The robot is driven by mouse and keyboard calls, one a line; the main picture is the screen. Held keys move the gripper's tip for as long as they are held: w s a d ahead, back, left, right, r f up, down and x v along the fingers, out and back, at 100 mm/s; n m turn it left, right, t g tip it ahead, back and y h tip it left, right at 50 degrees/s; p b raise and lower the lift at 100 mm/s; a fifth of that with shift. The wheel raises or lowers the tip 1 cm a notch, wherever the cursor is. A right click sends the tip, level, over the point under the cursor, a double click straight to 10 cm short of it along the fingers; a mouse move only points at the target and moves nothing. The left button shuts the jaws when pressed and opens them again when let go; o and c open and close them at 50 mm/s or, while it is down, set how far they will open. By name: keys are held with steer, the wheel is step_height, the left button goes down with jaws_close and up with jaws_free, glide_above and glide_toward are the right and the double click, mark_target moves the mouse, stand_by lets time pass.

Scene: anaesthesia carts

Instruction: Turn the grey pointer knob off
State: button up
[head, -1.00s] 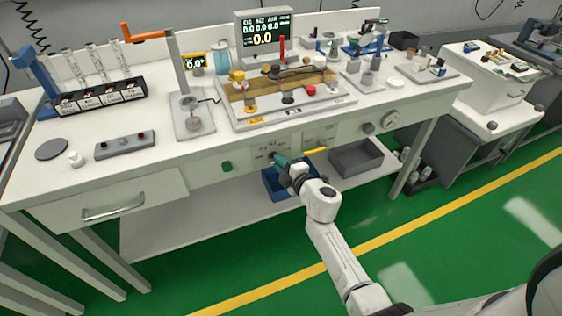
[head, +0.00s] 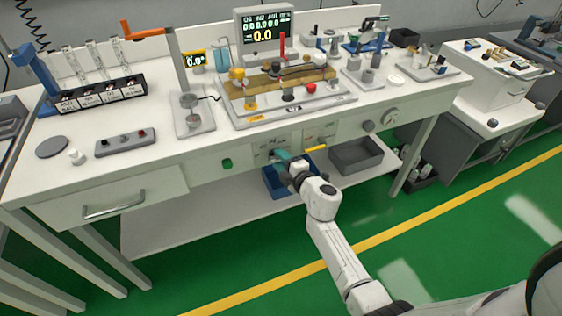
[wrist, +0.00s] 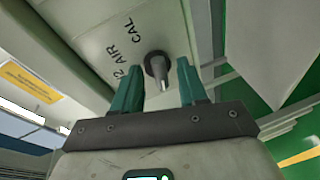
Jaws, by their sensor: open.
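The grey pointer knob (wrist: 158,66) sits on the white front panel, with the printed words AIR and CAL beside it. Its round base and narrow pointer show in the wrist view. My gripper (wrist: 160,72) is open, with one teal finger on either side of the knob. The knob's pointer lies between the fingers, with a gap visible on both sides. In the head view my gripper (head: 281,156) is at the bench's front panel and hides the knob.
A yellow lever (head: 316,148) sticks out just right of my gripper. A green button (head: 227,164) is to its left. A round dark knob (head: 368,126) and a gauge (head: 390,117) are further right. A blue bin (head: 275,182) and a grey bin (head: 356,157) stand below.

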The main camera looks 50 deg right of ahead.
steer(key=p+v, duration=0.2)
steer(key=v, duration=0.8)
steer(key=shift+s, duration=0.3)
steer(key=shift+a, duration=0.15)
